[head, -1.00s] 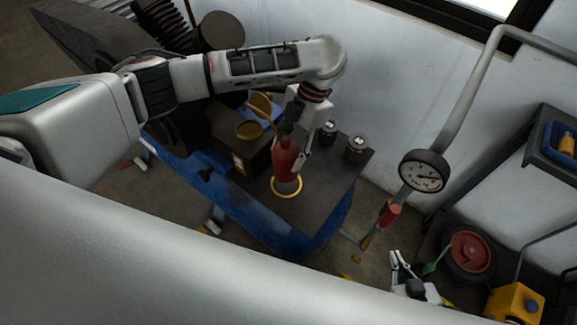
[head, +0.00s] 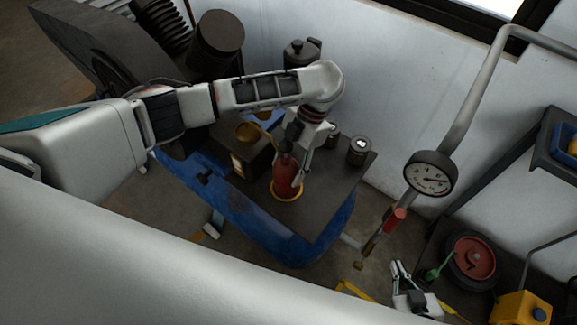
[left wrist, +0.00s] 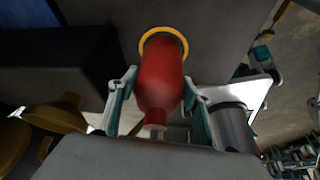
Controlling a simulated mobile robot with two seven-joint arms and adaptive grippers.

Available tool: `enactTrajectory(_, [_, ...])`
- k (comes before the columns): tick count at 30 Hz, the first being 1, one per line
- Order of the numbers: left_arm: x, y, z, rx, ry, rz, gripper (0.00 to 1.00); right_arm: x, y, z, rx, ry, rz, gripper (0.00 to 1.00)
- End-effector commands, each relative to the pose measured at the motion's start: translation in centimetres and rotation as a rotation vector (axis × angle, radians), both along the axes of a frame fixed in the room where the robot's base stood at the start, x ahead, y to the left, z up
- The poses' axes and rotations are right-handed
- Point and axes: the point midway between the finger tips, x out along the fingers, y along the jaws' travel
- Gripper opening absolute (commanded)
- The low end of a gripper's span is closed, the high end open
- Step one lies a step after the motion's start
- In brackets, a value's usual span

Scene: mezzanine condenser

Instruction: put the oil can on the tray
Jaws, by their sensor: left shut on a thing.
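The oil can (head: 286,176) is a red bottle shape, held roughly upright over a dark flat top (head: 310,210) on a blue base. A yellow ring (head: 287,198) shows around its lower end; I cannot tell whether its bottom touches the surface. My left gripper (head: 292,160) is shut on the can. In the left wrist view the red can (left wrist: 160,80) sits between the two fingers, its lower end at the yellow ring (left wrist: 185,45). My right gripper (head: 401,272) is low at the right, its opening unclear. I cannot tell for certain which surface is the tray.
Dark tins (head: 359,151) stand behind the can near the wall. A dark box (head: 250,165) with a brass dish (head: 249,132) is to its left. A pressure gauge (head: 431,174) on a pipe is at right. A blue bin (head: 552,140) sits on the right shelf.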

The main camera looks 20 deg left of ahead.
Motion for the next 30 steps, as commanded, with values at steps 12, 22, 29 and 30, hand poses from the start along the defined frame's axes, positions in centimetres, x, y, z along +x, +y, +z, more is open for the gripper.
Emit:
enactTrajectory(12, [-0.1,0.0,-0.1,0.0,0.001,-0.001,0.65,0.1,0.0,0.0,0.0,-0.003,0.0,0.0])
enactTrajectory(22, [1.2,-0.7,3.6,0.0,-0.005,-0.001,0.65,0.3,0.0,1.2,0.007,-0.009,-0.003,0.0])
enactTrajectory(29, [2.7,-1.7,8.0,0.001,-0.005,-0.002,0.65,0.4,0.1,2.2,0.007,-0.009,-0.002,0.0])
enactTrajectory(30, [2.9,-1.8,8.6,0.001,-0.003,-0.001,0.65,0.4,0.1,2.4,0.008,-0.01,-0.002,0.0])
